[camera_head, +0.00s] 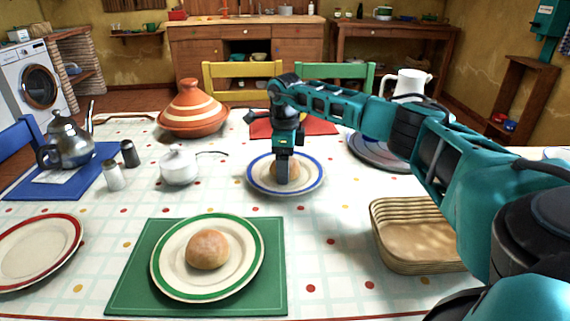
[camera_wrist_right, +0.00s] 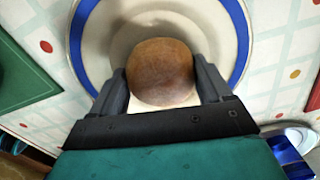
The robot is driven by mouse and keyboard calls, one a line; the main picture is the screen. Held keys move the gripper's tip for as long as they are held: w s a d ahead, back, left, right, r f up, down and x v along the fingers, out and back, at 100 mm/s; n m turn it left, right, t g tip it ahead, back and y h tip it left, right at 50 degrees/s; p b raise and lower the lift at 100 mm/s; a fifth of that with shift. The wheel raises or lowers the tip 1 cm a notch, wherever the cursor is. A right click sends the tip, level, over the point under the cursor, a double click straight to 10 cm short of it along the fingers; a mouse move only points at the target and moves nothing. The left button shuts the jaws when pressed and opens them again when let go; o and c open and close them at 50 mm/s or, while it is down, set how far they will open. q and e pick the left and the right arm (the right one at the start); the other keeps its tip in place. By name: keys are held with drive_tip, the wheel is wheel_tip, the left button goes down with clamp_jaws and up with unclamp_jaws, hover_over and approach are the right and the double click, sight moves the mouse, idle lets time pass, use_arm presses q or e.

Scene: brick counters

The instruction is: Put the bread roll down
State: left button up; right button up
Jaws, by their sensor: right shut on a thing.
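A bread roll (camera_wrist_right: 160,70) sits between the two fingers of my right gripper (camera_head: 284,180), which is shut on it. The roll is over the blue-rimmed plate (camera_head: 256,184); in the head view my gripper partly hides the roll (camera_head: 275,169). I cannot tell whether the roll touches the plate. The blue rim also shows around the roll in the right wrist view (camera_wrist_right: 241,42). A second bread roll (camera_head: 207,250) lies on a green-rimmed plate (camera_head: 171,280) on a green mat. My left gripper is not in view.
A wicker basket (camera_head: 415,235) stands right of the plates, under my right arm. A white lidded pot (camera_head: 179,167), a striped tagine (camera_head: 192,112), shakers and a kettle (camera_head: 70,143) stand to the left. A red-rimmed plate (camera_head: 38,252) lies front left. A white pitcher (camera_head: 410,84) is behind my arm.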

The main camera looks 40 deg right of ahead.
drive_tip(key=o, duration=1)
drive_tip(key=shift+c, duration=0.2)
wheel_tip(320, 180, up, 11)
drive_tip(key=p, duration=0.2)
drive_tip(key=shift+p, duration=0.4)
drive_tip(key=shift+r, duration=0.6)
